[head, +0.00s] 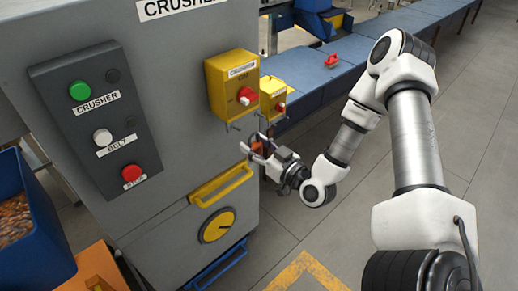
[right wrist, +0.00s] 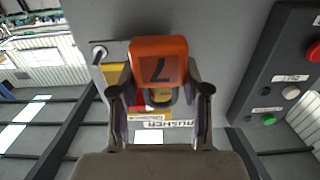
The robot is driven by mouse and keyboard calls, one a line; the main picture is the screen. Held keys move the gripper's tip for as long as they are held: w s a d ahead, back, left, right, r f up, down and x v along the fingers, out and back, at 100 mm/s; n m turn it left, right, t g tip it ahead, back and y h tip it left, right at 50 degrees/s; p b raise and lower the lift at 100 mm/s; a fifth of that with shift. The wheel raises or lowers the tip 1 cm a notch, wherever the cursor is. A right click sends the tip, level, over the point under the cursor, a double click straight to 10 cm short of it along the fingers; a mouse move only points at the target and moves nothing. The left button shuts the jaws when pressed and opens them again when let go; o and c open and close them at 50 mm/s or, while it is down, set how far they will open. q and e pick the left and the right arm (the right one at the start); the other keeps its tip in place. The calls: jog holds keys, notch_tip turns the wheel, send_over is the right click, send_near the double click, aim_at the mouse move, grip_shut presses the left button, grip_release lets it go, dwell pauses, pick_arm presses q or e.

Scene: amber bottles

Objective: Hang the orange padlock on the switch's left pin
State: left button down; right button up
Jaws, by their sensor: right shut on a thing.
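The orange padlock (right wrist: 158,62), marked with a 7, is between the fingers of my right gripper (right wrist: 159,92) in the right wrist view. In the head view my right gripper (head: 254,143) is shut on it, and only a small orange part of the padlock (head: 257,147) shows. The switch is a yellow box (head: 219,88) with a red knob (head: 246,95) on the grey cabinet. Its left pin (head: 231,127) sticks out below the box. The gripper is below and right of this pin, apart from it. The shackle's exact position against the pins is unclear. My left gripper is out of view.
A smaller yellow switch box (head: 272,98) is to the right. A yellow handle (head: 221,185) and yellow dial (head: 217,226) are lower on the cabinet. The button panel (head: 96,125) is left. A blue conveyor (head: 325,83) runs behind; open floor lies right.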

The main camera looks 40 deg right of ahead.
jog(key=w+f+b, duration=0.1)
jog(key=w+b, duration=0.3)
jog(key=w, duration=0.2)
jog(key=shift+w+a+b, duration=0.25)
jog(key=shift+w+b, duration=0.05)
jog(key=shift+w, duration=0.05)
jog(key=shift+f, duration=0.1)
dwell(0.6)
jog(key=o, duration=1.3)
jog(key=shift+w, duration=0.15)
jog(key=shift+w+f, duration=0.25)
jog(key=shift+w, duration=0.1)
